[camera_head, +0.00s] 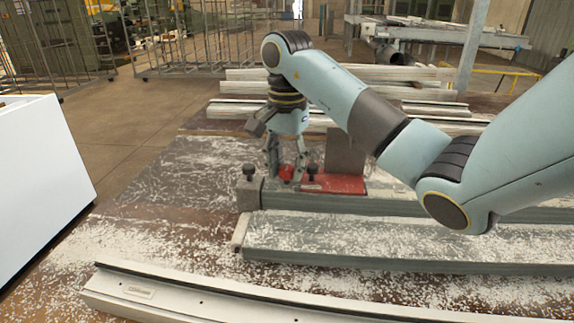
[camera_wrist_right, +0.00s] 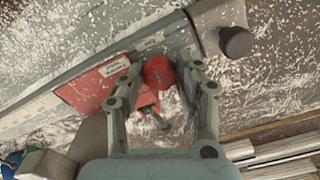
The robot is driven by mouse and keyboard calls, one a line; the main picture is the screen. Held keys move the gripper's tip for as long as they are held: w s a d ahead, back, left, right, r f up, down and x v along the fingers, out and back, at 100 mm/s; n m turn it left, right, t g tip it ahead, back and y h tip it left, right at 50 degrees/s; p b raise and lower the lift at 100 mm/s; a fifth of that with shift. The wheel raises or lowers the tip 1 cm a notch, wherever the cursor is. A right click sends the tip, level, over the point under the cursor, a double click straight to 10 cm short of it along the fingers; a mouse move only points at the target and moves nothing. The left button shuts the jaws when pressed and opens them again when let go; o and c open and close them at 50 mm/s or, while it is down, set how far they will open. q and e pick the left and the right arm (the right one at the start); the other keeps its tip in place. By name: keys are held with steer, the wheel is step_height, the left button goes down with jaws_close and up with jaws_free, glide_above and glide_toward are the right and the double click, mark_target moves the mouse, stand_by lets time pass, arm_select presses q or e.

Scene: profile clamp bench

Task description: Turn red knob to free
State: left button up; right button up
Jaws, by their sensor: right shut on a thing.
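The red knob (camera_head: 287,172) sits at the left end of a red clamp block (camera_head: 335,184) on a grey profile rail. My right gripper (camera_head: 287,176) reaches down onto the knob from above and is shut on it. In the right wrist view the round red knob (camera_wrist_right: 159,73) lies between the two fingertips of the gripper (camera_wrist_right: 160,80). The red block (camera_wrist_right: 100,80) with small white labels shows to its left. My left gripper is not in view.
A black knob (camera_head: 249,172) stands on the rail's left end block. Long pale profiles (camera_head: 350,245) lie in front, with more stacked behind (camera_head: 340,75). White shavings cover the bench (camera_head: 150,240). A white panel (camera_head: 40,180) stands at the left.

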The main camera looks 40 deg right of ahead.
steer(key=shift+r, duration=0.1)
stand_by(0.4)
steer(key=o, duration=1.1)
steer(key=shift+o, duration=0.2)
